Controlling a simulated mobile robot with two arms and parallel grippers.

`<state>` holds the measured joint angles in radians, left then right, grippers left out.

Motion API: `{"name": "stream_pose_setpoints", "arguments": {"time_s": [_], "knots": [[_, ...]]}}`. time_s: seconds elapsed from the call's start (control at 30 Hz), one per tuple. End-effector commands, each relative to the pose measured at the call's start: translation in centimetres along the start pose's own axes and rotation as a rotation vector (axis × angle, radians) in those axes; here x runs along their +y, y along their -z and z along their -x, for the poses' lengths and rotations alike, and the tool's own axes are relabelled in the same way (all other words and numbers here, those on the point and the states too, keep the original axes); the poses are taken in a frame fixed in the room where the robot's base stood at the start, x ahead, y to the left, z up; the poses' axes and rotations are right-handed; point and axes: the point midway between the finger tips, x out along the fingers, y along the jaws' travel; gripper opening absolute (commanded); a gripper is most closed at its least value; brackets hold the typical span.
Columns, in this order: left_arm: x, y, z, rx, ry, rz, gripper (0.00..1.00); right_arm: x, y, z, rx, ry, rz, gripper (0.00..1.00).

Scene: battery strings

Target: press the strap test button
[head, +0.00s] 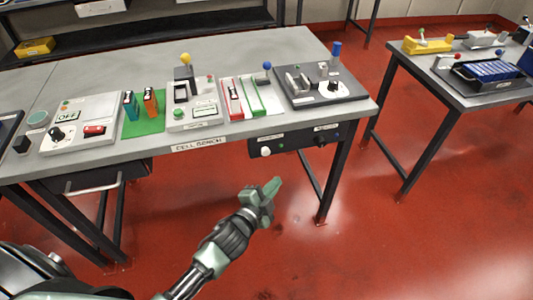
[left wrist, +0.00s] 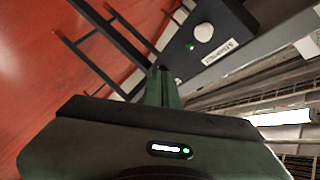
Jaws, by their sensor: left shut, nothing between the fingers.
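A dark box (head: 290,142) hangs under the front edge of the bench and carries a round white button (head: 265,152) at its left end. A small label sits above the button, too small to read. Further right on the box are a green spot and dark sockets. My left gripper (head: 276,183) is shut and empty, in the air in front of the bench, below the box and apart from it. In the left wrist view the white button (left wrist: 203,32) shows beyond and to the right of the closed fingertips (left wrist: 162,72). My right gripper is not in view.
The bench (head: 230,60) holds a switch panel (head: 82,125), a green mat with cells, a tester with a yellow ball, a strip tray and a dark dial unit (head: 320,86). A second table (head: 470,98) stands right. The red floor before the bench is clear.

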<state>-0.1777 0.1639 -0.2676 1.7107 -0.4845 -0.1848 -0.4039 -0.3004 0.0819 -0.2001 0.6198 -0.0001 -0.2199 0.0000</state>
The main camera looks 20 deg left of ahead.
Motion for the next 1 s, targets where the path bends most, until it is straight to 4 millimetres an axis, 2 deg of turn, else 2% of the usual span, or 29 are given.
{"name": "stream_pose_setpoints", "arguments": {"time_s": [0.4,0.6,1.0], "knots": [[-2.8,-2.9,-3.9,0.000,0.001,-0.003,0.00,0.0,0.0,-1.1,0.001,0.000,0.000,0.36],[-3.8,-3.8,-5.3,-0.001,0.000,-0.002,0.00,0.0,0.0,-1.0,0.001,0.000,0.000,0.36],[-4.2,-4.2,-5.8,-0.001,0.000,0.000,0.00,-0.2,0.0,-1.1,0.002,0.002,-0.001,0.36]]}}
